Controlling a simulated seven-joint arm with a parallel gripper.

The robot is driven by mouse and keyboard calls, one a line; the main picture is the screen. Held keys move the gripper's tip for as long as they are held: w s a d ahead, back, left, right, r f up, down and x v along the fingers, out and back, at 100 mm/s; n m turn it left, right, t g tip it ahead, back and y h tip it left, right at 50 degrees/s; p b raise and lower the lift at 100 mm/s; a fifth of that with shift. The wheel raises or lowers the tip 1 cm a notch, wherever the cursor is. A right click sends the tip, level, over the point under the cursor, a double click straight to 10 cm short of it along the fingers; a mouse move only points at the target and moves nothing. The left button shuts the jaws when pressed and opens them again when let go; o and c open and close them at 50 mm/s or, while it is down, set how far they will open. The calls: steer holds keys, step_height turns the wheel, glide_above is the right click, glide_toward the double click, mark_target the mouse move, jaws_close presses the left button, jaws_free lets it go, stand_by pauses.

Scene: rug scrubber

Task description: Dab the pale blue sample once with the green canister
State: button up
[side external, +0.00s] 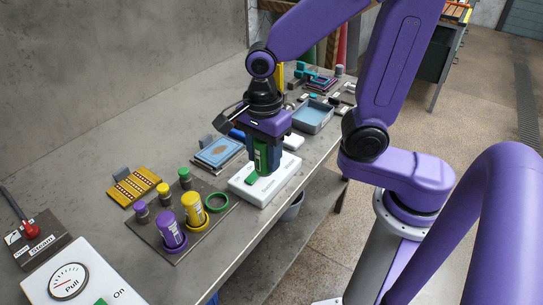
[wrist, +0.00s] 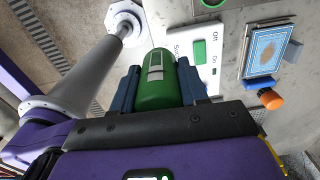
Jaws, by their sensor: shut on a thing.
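My gripper (side external: 262,155) is shut on the green canister (side external: 263,160) and holds it upright over or at the white box with a green button. I cannot tell whether the canister touches the box. In the wrist view the canister (wrist: 158,82) sits between the two blue fingers. The pale blue sample (side external: 217,151) lies flat in a framed holder left of my gripper. In the wrist view the sample (wrist: 268,50) shows at the upper right, with a brownish patch on it. The canister is apart from the sample.
The white box (side external: 286,175) lies beneath my gripper. A dark mat (side external: 196,241) holds a purple canister (side external: 170,229), a yellow canister (side external: 193,209) and an empty green ring (side external: 216,203). A yellow striped sample (side external: 134,186) lies left. A blue tray (side external: 313,117) stands behind. The table edge is close on the right.

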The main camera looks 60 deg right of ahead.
steer(key=w+d+m, duration=0.2)
steer(key=w+m, duration=0.1)
steer(key=w, duration=1)
steer(key=w+d+f+m, duration=0.3)
steer(key=w+d+f, duration=0.2)
steer(key=w+d, duration=0.45)
steer(key=shift+w+a+f, duration=0.25)
steer(key=shift+a+f, duration=0.05)
steer(key=shift+f, duration=0.7)
steer(key=shift+w+a+f, duration=0.25)
steer(key=shift+w+f, duration=0.05)
steer(key=shift+f, duration=0.65)
steer(key=shift+w+a+f, duration=0.25)
steer(key=shift+a+f, duration=0.05)
steer(key=shift+f, duration=0.7)
steer(key=shift+f, duration=0.65)
step_height(320, 180, up, 7)
